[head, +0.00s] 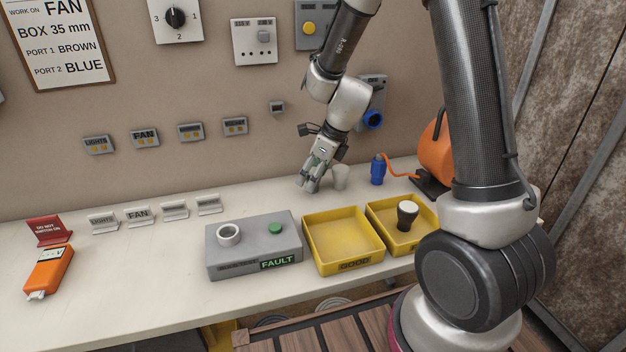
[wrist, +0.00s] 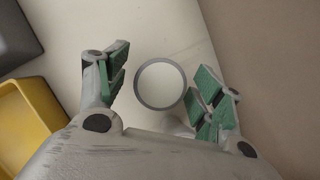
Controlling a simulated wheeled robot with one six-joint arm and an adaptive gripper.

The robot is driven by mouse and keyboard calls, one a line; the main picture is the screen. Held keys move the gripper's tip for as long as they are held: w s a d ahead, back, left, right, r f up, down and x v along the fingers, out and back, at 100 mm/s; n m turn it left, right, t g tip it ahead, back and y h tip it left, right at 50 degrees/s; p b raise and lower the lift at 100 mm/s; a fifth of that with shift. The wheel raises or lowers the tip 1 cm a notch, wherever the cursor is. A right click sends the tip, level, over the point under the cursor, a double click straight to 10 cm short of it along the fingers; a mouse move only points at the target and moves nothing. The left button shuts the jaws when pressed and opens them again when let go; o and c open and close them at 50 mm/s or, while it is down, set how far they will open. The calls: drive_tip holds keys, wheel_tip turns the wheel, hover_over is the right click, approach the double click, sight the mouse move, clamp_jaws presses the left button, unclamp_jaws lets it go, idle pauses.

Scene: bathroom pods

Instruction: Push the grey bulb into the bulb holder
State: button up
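The grey bulb (head: 341,177) stands on the bench near the wall, just right of my gripper (head: 308,184) in the head view. In the wrist view the bulb (wrist: 160,85) shows from above as a pale disc with a grey rim, in the gap between my open fingers. A gap shows on its left side; the right finger pads are close to its edge, and I cannot tell whether they touch. The bulb holder appears to be the white ring (head: 228,235) on top of the grey test box (head: 254,259), left of a green button. The ring looks empty.
An empty yellow tray (head: 344,231) marked GOOD stands right of the box. A second yellow tray (head: 378,203) holds a black bulb (head: 407,215) with a cream top. A blue connector (head: 377,170) and orange machine (head: 436,152) stand right of the grey bulb.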

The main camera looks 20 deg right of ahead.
drive_tip(key=c, duration=0.9)
drive_tip(key=shift+c, duration=0.2)
